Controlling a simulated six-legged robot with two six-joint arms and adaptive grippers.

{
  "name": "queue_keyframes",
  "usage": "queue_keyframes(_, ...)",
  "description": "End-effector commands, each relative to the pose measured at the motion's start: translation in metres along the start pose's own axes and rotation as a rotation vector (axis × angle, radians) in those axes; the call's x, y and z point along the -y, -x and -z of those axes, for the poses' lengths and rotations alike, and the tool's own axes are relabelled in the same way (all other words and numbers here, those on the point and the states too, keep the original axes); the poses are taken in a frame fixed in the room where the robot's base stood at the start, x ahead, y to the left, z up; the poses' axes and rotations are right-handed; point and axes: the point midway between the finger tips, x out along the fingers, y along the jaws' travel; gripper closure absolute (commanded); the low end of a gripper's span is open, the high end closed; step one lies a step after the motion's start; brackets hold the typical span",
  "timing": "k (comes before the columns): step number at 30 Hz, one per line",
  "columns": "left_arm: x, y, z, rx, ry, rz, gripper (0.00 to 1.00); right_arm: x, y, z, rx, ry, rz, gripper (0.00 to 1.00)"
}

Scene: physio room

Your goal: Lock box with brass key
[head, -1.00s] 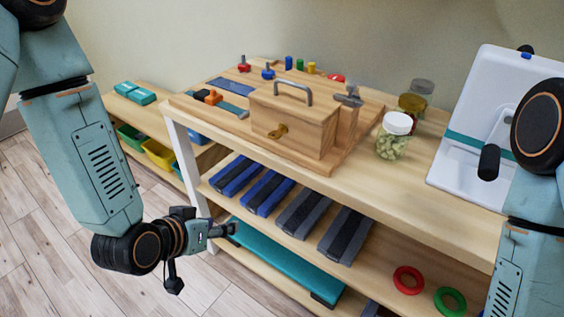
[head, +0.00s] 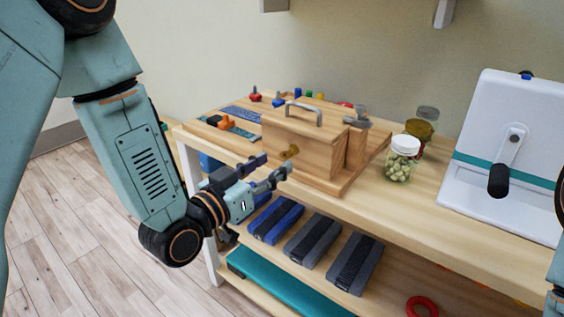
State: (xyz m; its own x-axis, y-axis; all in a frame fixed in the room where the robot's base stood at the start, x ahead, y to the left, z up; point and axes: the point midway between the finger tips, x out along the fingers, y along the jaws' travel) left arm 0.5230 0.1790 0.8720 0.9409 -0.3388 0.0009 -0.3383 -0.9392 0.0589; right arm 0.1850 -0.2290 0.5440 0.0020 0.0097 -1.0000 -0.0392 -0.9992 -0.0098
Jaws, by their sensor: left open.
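The wooden box (head: 310,152) with a grey handle (head: 304,109) on top stands on a wooden board (head: 352,178) on the table. The brass key (head: 289,152) sits at the front face of the box, apparently in its lock; its turn angle is hard to make out. My left gripper (head: 275,168) is open and empty, in front of the box, just left of and below the key. Its fingers point toward the key, and I cannot tell whether they touch it. My right gripper is out of view.
A jar with a white lid (head: 402,158) and an amber jar (head: 422,127) stand right of the box. A white panel with a crank (head: 510,155) is at the right. Grey and blue weights (head: 313,239) lie on the shelf below. The table front between jar and panel is clear.

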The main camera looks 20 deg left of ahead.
Motion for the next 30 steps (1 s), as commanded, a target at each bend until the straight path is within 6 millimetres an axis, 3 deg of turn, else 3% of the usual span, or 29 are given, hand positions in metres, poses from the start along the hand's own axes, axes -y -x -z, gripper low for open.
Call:
queue_keyframes(9, -0.003, -0.034, -0.001, 0.0, -0.001, -0.004, 0.53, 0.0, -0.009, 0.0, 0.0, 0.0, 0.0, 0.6)
queue_keyframes(20, -0.003, -0.038, 0.0, 0.001, 0.003, -0.002, 0.53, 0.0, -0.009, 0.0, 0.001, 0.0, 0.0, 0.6)
queue_keyframes(30, -0.003, -0.038, 0.0, 0.001, 0.003, -0.002, 0.8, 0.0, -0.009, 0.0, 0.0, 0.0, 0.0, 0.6)
